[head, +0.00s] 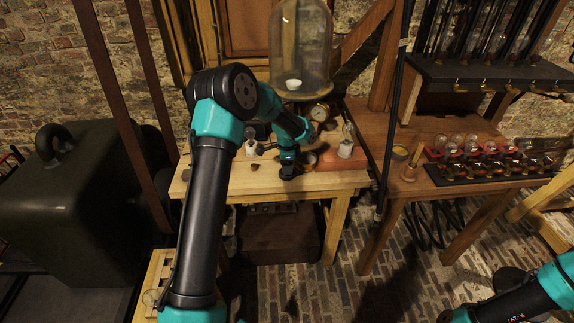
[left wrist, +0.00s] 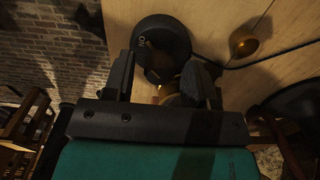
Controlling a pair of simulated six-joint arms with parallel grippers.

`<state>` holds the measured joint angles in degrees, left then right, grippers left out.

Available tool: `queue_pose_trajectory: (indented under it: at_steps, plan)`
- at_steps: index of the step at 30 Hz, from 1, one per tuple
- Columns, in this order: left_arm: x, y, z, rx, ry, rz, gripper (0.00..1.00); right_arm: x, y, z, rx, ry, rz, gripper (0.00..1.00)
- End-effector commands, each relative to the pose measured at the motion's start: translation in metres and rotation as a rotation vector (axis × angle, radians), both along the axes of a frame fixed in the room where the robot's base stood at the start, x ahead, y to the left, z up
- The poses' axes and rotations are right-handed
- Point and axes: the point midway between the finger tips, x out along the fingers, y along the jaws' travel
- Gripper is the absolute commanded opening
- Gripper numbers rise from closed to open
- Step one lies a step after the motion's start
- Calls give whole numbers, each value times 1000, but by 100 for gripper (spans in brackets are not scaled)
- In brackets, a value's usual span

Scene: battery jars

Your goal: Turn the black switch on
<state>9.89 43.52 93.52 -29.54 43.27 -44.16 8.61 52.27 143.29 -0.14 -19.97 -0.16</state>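The black switch (left wrist: 160,32) has a round black base marked "ON" and sits on the pale wooden top. A black knob or lever stands at its middle, and its exact setting is hard to tell. My left gripper (left wrist: 164,72) is open, with its two dark fingers apart on either side of the switch's near part. I cannot tell whether they touch it. In the head view my left gripper (head: 287,172) points down at the wooden table and is small and dark there; I cannot pick out the switch. My right arm shows at the lower right, its gripper not clearly visible.
The small wooden table (head: 232,184) also holds a glass bell jar (head: 300,45) on a stand, a reddish block (head: 338,160) and small brass parts. A brass dome (left wrist: 244,42) and a black cable lie beside the switch. A workbench with racked jars (head: 490,160) stands to the right.

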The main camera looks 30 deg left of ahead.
Motion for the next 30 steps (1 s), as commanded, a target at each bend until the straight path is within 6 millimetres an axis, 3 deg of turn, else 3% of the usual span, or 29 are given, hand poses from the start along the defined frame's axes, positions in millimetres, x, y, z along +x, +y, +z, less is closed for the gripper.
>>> queue_pose_trajectory:
  at_steps: [14,20,30]
  plan:
    - [0,0,10,1,-1,1,56,0,0,0,0,0,0,43]
    - [1,0,39,0,-4,0,56,0,0,0,0,0,0,43]
    - [1,0,104,1,-3,0,56,0,0,0,0,0,0,43]
